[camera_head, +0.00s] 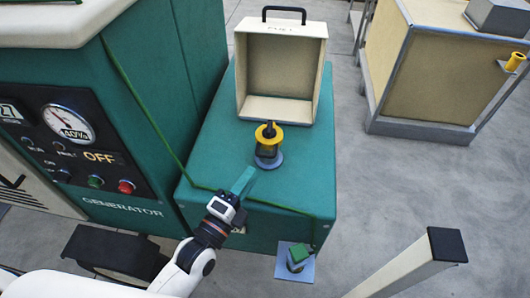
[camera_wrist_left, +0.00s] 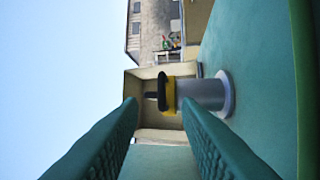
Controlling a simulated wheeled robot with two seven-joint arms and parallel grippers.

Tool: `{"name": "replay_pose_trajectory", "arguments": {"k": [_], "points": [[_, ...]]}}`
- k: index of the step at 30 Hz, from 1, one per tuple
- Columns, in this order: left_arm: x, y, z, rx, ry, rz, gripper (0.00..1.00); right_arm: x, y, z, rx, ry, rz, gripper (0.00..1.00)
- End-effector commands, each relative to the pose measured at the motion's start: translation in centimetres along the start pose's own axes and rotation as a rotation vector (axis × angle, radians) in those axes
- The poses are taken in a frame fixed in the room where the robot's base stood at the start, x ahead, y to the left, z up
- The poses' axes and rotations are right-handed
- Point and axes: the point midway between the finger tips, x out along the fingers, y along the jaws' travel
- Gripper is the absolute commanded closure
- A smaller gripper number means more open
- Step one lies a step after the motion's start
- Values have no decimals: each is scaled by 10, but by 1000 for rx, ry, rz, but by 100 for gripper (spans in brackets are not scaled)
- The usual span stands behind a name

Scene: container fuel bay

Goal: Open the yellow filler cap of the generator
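The yellow filler cap (camera_head: 269,134) with a black grip on top sits on a grey filler neck (camera_head: 267,151) on the generator's teal top. In the left wrist view the cap (camera_wrist_left: 170,95) shows ahead, between the lines of the two fingers, with the neck and round flange to its right. My left gripper (camera_head: 246,178) is in front of the neck, nearer to me and slightly left. Its teal fingers (camera_wrist_left: 160,108) are apart with nothing held, and the cap appears beyond their tips. My right gripper is not in view.
An open beige box (camera_head: 280,75) with a black handle stands right behind the cap. The generator panel (camera_head: 75,140) rises at left. A beige bar (camera_head: 420,265) is at lower right. Open floor lies right.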

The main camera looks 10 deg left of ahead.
Motion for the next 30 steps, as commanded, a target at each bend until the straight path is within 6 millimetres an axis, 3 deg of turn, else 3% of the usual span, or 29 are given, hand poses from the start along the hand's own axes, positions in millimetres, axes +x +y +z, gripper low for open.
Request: {"name": "replay_pose_trajectory", "arguments": {"k": [3, 10, 15, 24, 30], "points": [[28, 2, 0, -1, 0, 4, 69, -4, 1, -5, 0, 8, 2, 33], [63, 1, 0, 1, 0, 0, 69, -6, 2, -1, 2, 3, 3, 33], [75, 0, 0, -1, 0, 0, 69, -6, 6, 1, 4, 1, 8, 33], [76, 0, 0, 0, -1, -1, 69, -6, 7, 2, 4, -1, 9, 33], [76, 0, 0, 0, -1, 0, 100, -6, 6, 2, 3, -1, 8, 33]]}}
